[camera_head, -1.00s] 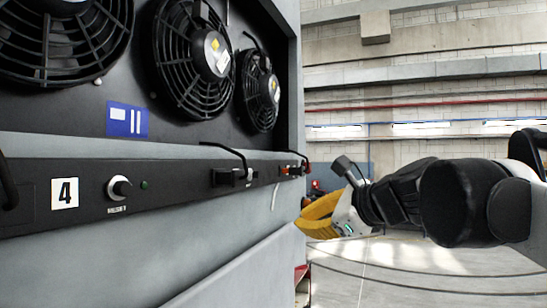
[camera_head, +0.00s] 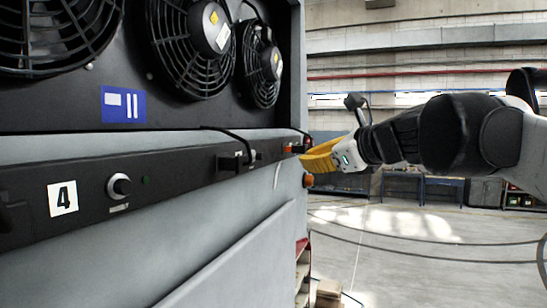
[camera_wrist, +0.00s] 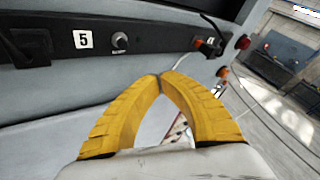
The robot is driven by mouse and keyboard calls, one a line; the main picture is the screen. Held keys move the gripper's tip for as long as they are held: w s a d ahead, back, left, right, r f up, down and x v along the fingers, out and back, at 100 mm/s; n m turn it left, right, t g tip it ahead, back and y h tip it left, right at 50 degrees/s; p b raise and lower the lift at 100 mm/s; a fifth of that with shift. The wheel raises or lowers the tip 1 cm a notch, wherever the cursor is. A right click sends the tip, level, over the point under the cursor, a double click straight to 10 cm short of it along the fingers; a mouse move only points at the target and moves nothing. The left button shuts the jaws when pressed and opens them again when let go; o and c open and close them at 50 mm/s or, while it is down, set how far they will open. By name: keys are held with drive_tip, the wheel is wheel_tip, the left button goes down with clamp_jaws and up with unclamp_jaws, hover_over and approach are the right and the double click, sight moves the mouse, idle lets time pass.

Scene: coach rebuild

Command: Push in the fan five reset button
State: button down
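The tips show below and right of the knob, apparently clear of the panel. In the head view my gripper (camera_head: 307,163) is at the far right end of the cabinet, near the strip. The label "5" cannot be made out there.
Orange-red lamps or buttons (camera_wrist: 243,41) and (camera_wrist: 222,71) sit at the panel's right end. A black handle and cable (camera_wrist: 208,44) protrude between them and the knob. Open floor (camera_head: 430,235) lies to the right.

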sight(260, 156)
drive_tip(key=w+a, duration=0.2)
drive_tip(key=a, duration=0.5)
drive_tip(key=shift+w, duration=0.2)
idle(1.3)
drive_tip(key=shift+w+a, duration=0.2)
drive_tip(key=shift+a, duration=0.15)
drive_tip(key=shift+w+a+p, duration=0.15)
drive_tip(key=shift+a+p, duration=0.2)
drive_tip(key=shift+a, duration=0.2)
idle(0.7)
drive_tip(key=shift+d, duration=0.15)
drive_tip(key=shift+s+d, duration=0.2)
drive_tip(key=shift+d, duration=0.3)
drive_tip(key=shift+s+d, duration=0.15)
drive_tip(key=shift+d, duration=0.3)
